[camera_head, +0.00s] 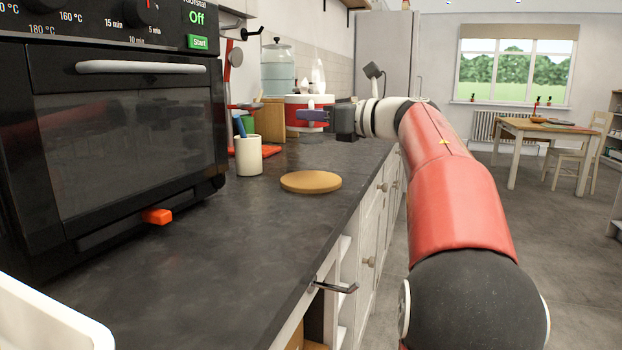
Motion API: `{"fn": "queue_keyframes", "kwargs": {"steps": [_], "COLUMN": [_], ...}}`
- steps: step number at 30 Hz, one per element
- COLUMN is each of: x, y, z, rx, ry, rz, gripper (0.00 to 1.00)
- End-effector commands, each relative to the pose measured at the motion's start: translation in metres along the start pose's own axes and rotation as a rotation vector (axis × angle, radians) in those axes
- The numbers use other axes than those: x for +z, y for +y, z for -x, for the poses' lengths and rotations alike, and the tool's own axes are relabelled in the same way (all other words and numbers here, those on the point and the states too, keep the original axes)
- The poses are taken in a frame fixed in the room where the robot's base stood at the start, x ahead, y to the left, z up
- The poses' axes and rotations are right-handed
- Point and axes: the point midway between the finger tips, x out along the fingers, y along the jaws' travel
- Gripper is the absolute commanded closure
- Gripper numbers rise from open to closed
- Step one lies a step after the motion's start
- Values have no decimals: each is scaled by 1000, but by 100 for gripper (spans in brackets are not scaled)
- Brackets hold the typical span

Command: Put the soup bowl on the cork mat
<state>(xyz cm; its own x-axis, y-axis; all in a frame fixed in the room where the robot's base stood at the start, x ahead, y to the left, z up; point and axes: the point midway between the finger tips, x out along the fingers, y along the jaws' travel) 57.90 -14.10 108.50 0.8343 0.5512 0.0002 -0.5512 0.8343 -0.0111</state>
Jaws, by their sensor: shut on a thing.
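The cork mat (311,182) is a round tan disc lying bare on the dark counter, near its front edge. My gripper (331,116) is farther along the counter, above and beyond the mat, pointing left. It is shut on a small purple-blue thing (311,115), which appears to be the soup bowl, held above the counter. The bowl is small in the picture and overlaps a red and white vessel behind it, so its exact outline and tilt are hard to tell. The fingertips are partly hidden by the dark gripper body.
A black oven (130,130) stands left. A white cup with utensils (248,157) is left of the mat. The red and white vessel (292,112) and a glass jar (278,72) stand farther back. The counter in front of the mat is clear. A drawer handle (336,287) sticks out below.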

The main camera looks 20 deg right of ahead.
Motion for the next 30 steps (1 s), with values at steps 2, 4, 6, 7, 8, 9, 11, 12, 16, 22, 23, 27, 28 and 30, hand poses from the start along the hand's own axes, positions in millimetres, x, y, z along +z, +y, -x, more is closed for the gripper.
{"fn": "queue_keyframes", "kwargs": {"steps": [2, 4, 6, 7, 8, 9, 11, 12, 16, 22, 23, 27, 28, 30], "x": [-21, -37, -51, -56, -62, -67, -72, -75, -83, -109, -112, -116, -116, -116], "y": [1, 2, 2, 2, 2, 2, 2, 2, 2, 2, 2, 2, 2, 2], "z": [1, 1, 0, 0, 0, 0, 0, 0, 0, 0, 0, 0, 0, 0], "rx": [0, -1, 0, 0, 0, 0, 0, 0, 0, 0, 0, 0, 0, 0], "ry": [-3, -3, -3, -3, -3, -3, -4, -5, -4, -4, -4, -4, -5, -5], "rz": [0, 1, 1, 1, 2, 2, 4, 4, 5, 3, 3, 6, 6, 6], "gripper": [100, 100, 100, 100, 100, 100, 100, 100, 100, 100, 100, 100, 100, 100]}}
